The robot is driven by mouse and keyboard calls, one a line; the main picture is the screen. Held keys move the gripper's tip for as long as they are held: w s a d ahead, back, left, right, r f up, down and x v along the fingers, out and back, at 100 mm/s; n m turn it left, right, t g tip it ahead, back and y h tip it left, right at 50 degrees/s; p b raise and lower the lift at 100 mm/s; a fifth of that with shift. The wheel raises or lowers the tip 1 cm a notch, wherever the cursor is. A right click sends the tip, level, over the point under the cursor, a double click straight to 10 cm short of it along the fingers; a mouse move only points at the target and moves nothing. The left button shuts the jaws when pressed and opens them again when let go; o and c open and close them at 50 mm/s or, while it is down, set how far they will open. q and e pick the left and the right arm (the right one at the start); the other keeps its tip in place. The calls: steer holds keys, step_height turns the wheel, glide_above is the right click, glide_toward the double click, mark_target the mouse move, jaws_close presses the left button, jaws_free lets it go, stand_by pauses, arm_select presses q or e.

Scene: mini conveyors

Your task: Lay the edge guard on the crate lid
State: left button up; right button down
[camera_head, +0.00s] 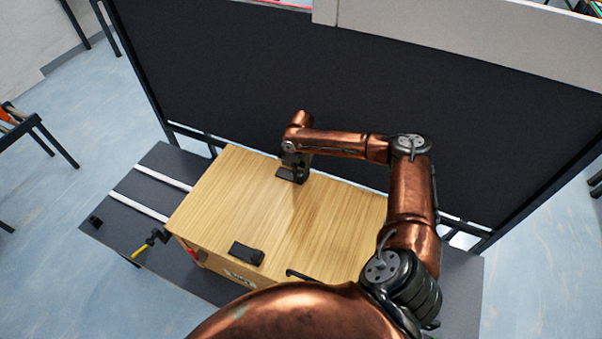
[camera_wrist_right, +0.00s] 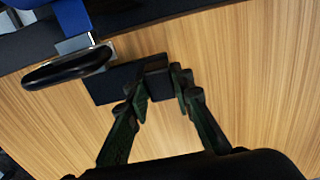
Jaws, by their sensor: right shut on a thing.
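The crate lid (camera_head: 235,200) is a flat wooden top with light brown grain; it also fills much of the right wrist view (camera_wrist_right: 240,60). My right gripper (camera_head: 294,170) is near the lid's far edge, pointing down. In the right wrist view its fingers (camera_wrist_right: 163,88) are shut on a black block, which I take to be the edge guard (camera_wrist_right: 115,84). The edge guard also shows as a dark piece under the gripper in the head view (camera_head: 289,177). It is close over the lid; I cannot tell whether it touches. My left gripper is out of view.
Another black piece (camera_head: 246,253) lies at the lid's near edge. The crate stands on a dark table (camera_head: 150,185) with white strips. A yellow-and-black tool (camera_head: 147,242) is left of the crate. A dark panel (camera_head: 230,70) rises behind. The lid's middle is clear.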

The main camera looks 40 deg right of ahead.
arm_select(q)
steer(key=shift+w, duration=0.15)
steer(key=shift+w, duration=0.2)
arm_select(e)
steer(key=c, duration=1.7)
jaws_free()
arm_select(q)
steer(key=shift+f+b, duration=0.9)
steer(key=shift+b, duration=0.05)
arm_select(e)
step_height(320, 180, up, 12)
steer(key=shift+r, duration=0.1)
